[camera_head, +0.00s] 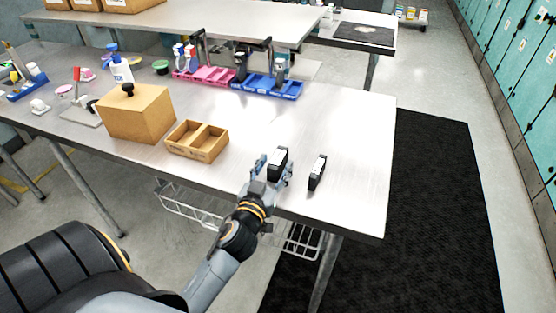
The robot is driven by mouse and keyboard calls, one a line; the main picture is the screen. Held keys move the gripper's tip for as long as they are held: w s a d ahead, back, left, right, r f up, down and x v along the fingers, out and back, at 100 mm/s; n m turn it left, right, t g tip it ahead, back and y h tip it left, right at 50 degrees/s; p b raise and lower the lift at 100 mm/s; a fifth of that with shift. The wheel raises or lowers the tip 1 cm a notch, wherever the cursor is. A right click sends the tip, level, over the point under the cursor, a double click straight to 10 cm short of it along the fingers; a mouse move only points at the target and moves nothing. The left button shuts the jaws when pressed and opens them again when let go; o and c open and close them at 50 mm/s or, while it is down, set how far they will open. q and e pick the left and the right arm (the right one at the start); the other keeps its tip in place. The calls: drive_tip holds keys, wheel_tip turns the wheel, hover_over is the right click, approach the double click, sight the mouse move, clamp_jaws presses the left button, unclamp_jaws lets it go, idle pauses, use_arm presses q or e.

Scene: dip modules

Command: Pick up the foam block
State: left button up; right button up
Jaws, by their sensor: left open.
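Two small dark blocks with pale tops stand near the front edge of the table. The left block (279,158) is at my left gripper, and the right block (317,171) stands a little to its right. I cannot tell for certain which thing is the foam block. My left gripper (270,167) is open, its fingers close around or just in front of the left block, partly hiding its lower part. Whether they touch it cannot be told. My right gripper is not in view.
An open two-compartment wooden tray (197,153) and a brown box (138,114) stand to the left. Blue bins (268,87) and pink bins (207,75) line the back. The table (350,130) is clear at right. A wire basket (190,209) hangs below.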

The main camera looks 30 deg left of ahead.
use_arm(q)
drive_tip(key=shift+x, duration=0.9)
drive_tip(key=shift+s, duration=0.1)
drive_tip(key=shift+c, duration=0.6)
drive_tip(key=c, duration=0.9)
